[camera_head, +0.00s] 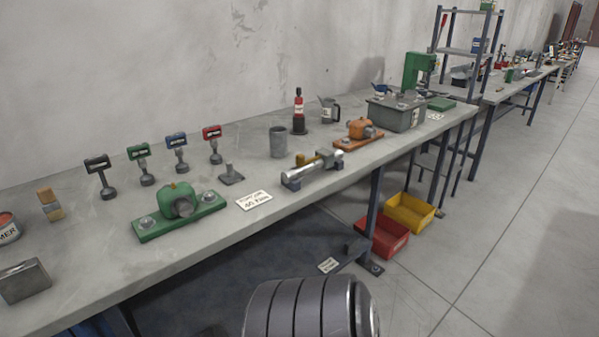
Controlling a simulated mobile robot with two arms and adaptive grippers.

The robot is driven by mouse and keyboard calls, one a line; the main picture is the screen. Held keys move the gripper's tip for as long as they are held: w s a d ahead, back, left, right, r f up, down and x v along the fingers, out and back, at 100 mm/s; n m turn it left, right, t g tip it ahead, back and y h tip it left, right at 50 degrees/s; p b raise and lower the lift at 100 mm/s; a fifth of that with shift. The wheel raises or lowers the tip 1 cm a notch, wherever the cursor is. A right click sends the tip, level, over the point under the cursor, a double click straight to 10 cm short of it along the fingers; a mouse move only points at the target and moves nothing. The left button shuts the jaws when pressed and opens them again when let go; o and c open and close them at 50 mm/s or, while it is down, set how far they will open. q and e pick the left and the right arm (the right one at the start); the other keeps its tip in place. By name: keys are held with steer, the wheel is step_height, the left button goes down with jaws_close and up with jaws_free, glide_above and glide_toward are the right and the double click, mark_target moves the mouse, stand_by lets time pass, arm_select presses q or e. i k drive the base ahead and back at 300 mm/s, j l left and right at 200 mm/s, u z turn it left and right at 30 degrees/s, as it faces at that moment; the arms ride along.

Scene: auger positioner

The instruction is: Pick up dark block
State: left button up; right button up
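A dark grey block (24,281) with a flat top sits on the workbench (90,300) at the near left, close to the bench's front edge. A smaller dark block (356,246) rests on the low shelf under the bench, near a white label (328,265). I cannot tell which of the two the task names. Neither of my grippers shows in the head view. A dark ribbed part of my own arm fills the bottom middle and hides some of the floor and shelf.
On the bench stand a green housing (177,208), an orange housing (360,131), several small posts with coloured tops, a grey cup (277,142) and a grey box (397,112). A red bin (388,238) and a yellow bin (409,211) are below. The floor at right is clear.

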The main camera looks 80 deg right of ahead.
mark_target(351, 245)
steer(key=z, duration=3.05)
steer(key=i+l+u, duration=0.15)
steer(key=i+u, duration=0.15)
steer(key=u, duration=0.2)
steer(key=i+l+u, duration=0.3)
steer(key=u, duration=0.2)
steer(key=i+l+u, duration=0.2)
steer(key=l+u, duration=0.15)
steer(key=u, duration=0.15)
